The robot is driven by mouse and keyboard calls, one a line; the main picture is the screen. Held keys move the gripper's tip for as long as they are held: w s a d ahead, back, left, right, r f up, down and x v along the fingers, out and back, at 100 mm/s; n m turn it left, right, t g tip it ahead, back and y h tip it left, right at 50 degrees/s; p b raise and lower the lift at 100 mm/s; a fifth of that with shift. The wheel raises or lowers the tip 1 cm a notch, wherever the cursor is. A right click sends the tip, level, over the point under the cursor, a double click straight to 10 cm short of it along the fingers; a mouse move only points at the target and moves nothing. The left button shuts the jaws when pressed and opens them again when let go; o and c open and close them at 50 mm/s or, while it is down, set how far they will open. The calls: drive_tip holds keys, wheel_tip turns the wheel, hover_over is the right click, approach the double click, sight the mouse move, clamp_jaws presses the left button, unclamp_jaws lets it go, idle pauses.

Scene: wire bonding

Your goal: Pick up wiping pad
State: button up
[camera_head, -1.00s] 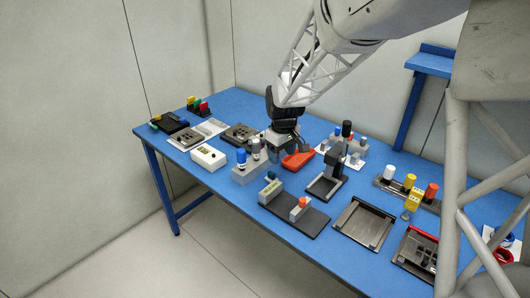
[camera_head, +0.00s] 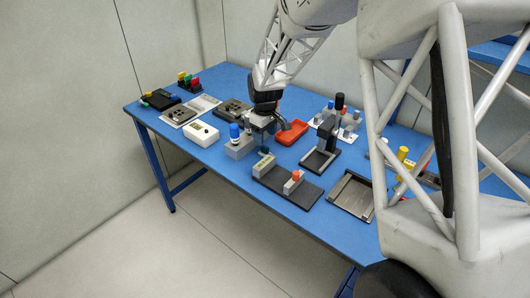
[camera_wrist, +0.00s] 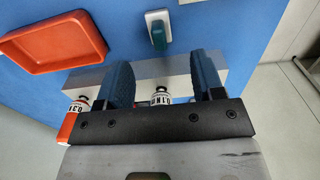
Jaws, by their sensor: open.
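A small pale pad with a teal grip (camera_wrist: 157,32), which looks like the wiping pad, lies on the blue table near the top middle of the wrist view. In the head view a teal spot (camera_head: 264,151), probably the same grip, shows just behind a grey block with a green label. My gripper (camera_wrist: 163,78) is open and empty, its two blue-grey fingers spread. The pad is beyond the fingertips, not between them. In the head view my gripper (camera_head: 270,124) hangs over the table by the bottle rack, its fingertips hard to make out.
A red tray (camera_wrist: 55,40) lies left of the pad. Labelled bottles (camera_wrist: 162,96) in a grey rack (camera_head: 238,150) show close below my fingers. A dark plate (camera_head: 285,192) with an orange-knobbed block and a black stand (camera_head: 322,158) are nearby. Blue table is bare around the pad.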

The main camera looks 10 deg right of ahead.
sight(265, 147)
drive_tip(key=shift+f, duration=0.95)
drive_tip(key=shift+f, duration=0.15)
drive_tip(key=shift+f, duration=2.45)
drive_tip(key=c, duration=1)
drive_tip(key=shift+r, duration=5)
